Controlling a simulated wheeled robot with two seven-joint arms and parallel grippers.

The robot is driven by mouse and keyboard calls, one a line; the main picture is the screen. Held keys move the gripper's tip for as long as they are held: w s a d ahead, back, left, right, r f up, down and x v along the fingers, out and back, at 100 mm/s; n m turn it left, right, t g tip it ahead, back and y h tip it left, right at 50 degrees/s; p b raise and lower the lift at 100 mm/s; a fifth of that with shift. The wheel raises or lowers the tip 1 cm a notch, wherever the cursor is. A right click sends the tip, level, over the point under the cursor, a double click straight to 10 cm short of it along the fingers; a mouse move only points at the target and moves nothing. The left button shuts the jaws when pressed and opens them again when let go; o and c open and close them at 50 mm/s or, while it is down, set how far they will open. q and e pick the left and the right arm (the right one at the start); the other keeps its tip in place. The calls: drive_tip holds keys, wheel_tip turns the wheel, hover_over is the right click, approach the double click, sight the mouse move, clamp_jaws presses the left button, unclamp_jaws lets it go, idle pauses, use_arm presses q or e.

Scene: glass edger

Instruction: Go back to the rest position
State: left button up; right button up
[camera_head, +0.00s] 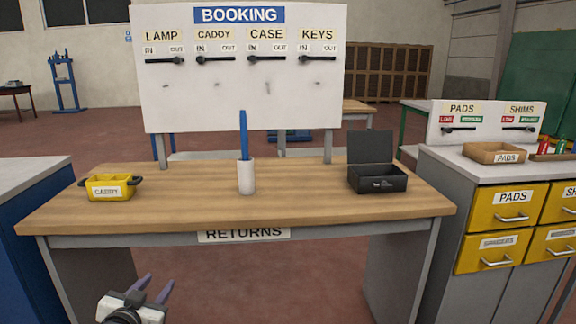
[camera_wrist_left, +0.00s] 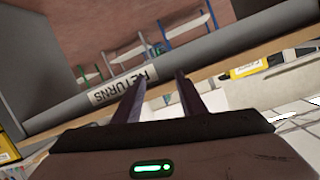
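My left gripper (camera_head: 156,290) is low in front of the wooden desk, below its front edge, in the head view. Its two fingers stand apart with nothing between them. In the left wrist view the fingers (camera_wrist_left: 156,92) are also spread and empty, with the RETURNS label (camera_wrist_left: 122,86) of the desk beyond them. My right gripper is in neither view.
The desk (camera_head: 310,205) holds a yellow caddy (camera_head: 110,188), a white cup (camera_head: 247,178) with a blue stick, and an open black case (camera_head: 378,180). A BOOKING board (camera_head: 240,105) stands behind. A grey cabinet (camera_head: 450,190) with yellow drawers is at right. Red floor lies before the desk.

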use_arm(q)
drive_tip(key=s+d+f+g+h, duration=0.1)
drive_tip(key=s+d+f+g, duration=0.1)
drive_tip(key=s+d+f, duration=0.5)
drive_tip(key=s+d+f+g+h, duration=0.1)
drive_tip(key=s+d+f, duration=0.1)
drive_tip(key=s+f, duration=0.85)
drive_tip(key=s+d+f+g, duration=0.1)
drive_tip(key=s+d+f, duration=0.1)
drive_tip(key=s, duration=0.8)
drive_tip(key=s+d+f+g+h, duration=0.1)
drive_tip(key=s+d, duration=0.3)
drive_tip(key=s, duration=0.6)
drive_tip(key=shift+s+d+f+n+g, duration=0.2)
drive_tip(key=shift+f+n+g, duration=0.2)
drive_tip(key=shift+f+g, duration=0.25)
